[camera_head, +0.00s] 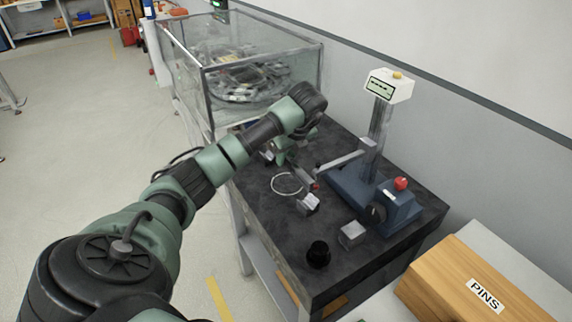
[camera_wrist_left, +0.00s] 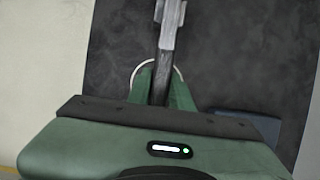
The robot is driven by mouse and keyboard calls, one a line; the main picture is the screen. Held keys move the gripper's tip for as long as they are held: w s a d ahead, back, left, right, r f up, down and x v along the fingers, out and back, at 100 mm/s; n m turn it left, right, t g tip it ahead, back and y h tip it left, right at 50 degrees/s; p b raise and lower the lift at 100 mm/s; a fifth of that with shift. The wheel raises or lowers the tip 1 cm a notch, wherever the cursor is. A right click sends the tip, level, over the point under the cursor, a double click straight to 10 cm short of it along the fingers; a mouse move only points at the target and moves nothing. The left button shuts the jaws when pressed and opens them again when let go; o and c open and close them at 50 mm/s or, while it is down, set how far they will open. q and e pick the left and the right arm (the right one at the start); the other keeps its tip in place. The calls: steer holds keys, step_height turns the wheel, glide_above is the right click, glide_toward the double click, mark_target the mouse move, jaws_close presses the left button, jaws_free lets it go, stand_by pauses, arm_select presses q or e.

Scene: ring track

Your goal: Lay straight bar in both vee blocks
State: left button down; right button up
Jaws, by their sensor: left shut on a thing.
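My left gripper (camera_head: 291,158) reaches over the dark table, its fingers partly hidden by its own wrist. In the left wrist view its green fingers are shut on the dark straight bar (camera_wrist_left: 165,62), which runs up between them. A light grey piece (camera_wrist_left: 171,22) lies over or joins the bar's upper part; I cannot tell which. One small silver block (camera_head: 309,204), apparently a vee block, stands just in front of the gripper. A second one (camera_head: 352,235) stands nearer, to the right. The bar looks apart from that nearer block. My right gripper is not in view.
A thin pale ring (camera_head: 287,184) is beside the first block. A blue-based gauge (camera_head: 402,208) with a column and display stands at the right, its arm close to my gripper. A black cup (camera_head: 318,254) is near the front. A glass case (camera_head: 190,85) stands behind.

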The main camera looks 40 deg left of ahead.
mark_target(286, 166)
arm_select(q)
step_height(286, 166, down, 3)
steer(key=shift+f, duration=0.1)
steer(key=shift+f, duration=0.1)
steer(key=shift+f, duration=0.25)
steer(key=c, duration=1.3)
jaws_free()
steer(key=shift+o, duration=0.2)
steer(key=shift+s, duration=0.1)
steer(key=shift+r, duration=0.15)
